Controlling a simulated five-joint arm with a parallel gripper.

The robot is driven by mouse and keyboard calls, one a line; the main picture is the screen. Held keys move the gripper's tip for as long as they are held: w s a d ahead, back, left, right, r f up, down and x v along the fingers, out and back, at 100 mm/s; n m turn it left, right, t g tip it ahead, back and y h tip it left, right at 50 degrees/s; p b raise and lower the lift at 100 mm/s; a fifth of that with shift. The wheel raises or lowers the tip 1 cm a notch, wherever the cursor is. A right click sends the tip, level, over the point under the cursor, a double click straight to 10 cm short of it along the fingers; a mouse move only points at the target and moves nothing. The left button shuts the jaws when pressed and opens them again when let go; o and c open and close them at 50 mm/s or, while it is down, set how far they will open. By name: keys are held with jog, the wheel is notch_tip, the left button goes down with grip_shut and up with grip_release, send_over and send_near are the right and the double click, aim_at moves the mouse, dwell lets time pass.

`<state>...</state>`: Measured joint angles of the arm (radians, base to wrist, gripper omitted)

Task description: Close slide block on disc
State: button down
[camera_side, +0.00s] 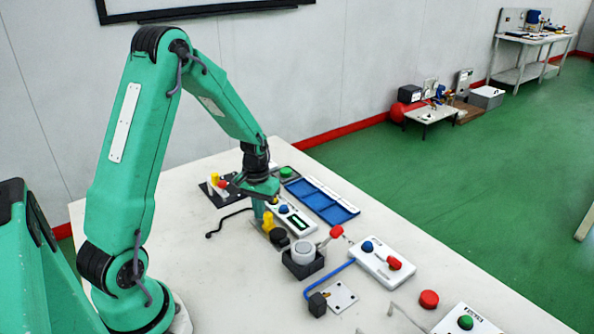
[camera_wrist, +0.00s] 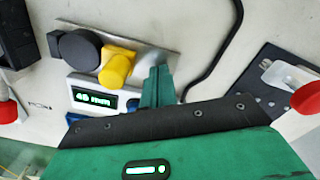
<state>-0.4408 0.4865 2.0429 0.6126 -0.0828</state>
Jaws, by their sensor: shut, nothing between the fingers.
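A dark round disc (camera_wrist: 80,48) lies on a metal plate (camera_wrist: 152,58) in the wrist view, beside a small black block (camera_wrist: 55,43). The yellow slide block (camera_wrist: 117,66) is right of the disc, its edge close against it; I cannot tell if they touch. In the side view the yellow block (camera_side: 268,221) and the disc (camera_side: 280,239) sit below my gripper. My gripper (camera_wrist: 157,84) is shut and empty, its fingers down just right of the yellow block. In the side view my gripper (camera_side: 259,211) partly hides the plate.
A white gauge (camera_wrist: 98,97) with a lit millimetre readout lies beside the plate. A round grey pot in a black holder (camera_side: 303,262), a blue tray (camera_side: 322,202), a white switch box (camera_side: 381,263) and a black cable (camera_side: 228,221) are around. The table's near left is clear.

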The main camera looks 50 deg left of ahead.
notch_tip(320, 180, up, 7)
jog(key=shift+r, duration=0.2)
dwell(0.9)
jog(key=shift+r, duration=0.1)
jog(key=s+d+r+m+t, duration=0.5)
jog(key=s+d+r+m, duration=0.1)
jog(key=s+d+r, duration=0.8)
jog(key=d+r, duration=0.2)
jog(key=d, duration=0.1)
jog(key=shift+t, duration=0.3)
